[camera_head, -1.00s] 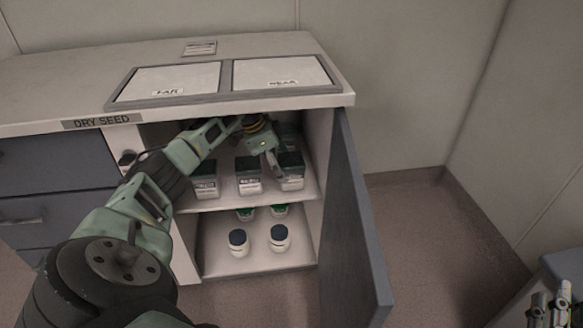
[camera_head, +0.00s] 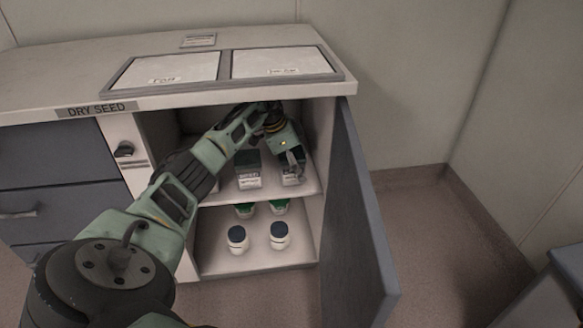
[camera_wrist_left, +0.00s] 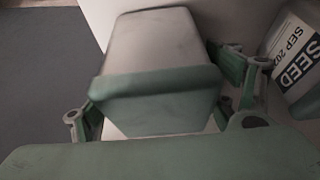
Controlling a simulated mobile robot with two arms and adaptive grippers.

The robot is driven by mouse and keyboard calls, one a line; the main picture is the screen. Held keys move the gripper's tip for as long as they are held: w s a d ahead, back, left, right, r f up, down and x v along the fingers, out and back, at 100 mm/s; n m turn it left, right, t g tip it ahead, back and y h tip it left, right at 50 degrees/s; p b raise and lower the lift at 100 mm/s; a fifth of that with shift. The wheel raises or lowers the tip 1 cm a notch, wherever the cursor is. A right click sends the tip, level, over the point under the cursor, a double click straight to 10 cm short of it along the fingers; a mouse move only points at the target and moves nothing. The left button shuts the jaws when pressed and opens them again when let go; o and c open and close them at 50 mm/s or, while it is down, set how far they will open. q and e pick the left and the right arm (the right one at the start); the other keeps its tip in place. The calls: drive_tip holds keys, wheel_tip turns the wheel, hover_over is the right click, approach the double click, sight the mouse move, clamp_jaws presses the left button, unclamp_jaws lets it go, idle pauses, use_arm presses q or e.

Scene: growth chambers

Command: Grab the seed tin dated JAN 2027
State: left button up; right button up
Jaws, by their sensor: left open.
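Seed tins with dark green lids and white labels stand on the upper shelf of the open cabinet. My left gripper (camera_head: 291,163) is open at the right-hand tin (camera_head: 292,179). In the left wrist view, this grey tin with a green lid (camera_wrist_left: 158,84) lies between the spread fingers, its label not visible. A neighbouring tin (camera_wrist_left: 295,55) at the right reads SEED, SEP and a cut-off year. In the head view, the middle tin (camera_head: 249,178) has a label too blurred to read. My left arm hides the left part of the shelf. My right gripper is not in view.
The cabinet door (camera_head: 350,215) stands open at the right. The lower shelf (camera_head: 257,262) holds white jars with dark blue lids (camera_head: 280,236) and green-lidded containers (camera_head: 244,210). The counter top (camera_head: 70,90) lies close above my gripper.

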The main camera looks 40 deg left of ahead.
use_arm(q)
drive_tip(key=shift+c, duration=0.3)
drive_tip(key=c, duration=1.3)
drive_tip(key=shift+r, duration=0.1)
drive_tip(key=shift+c, duration=0.2)
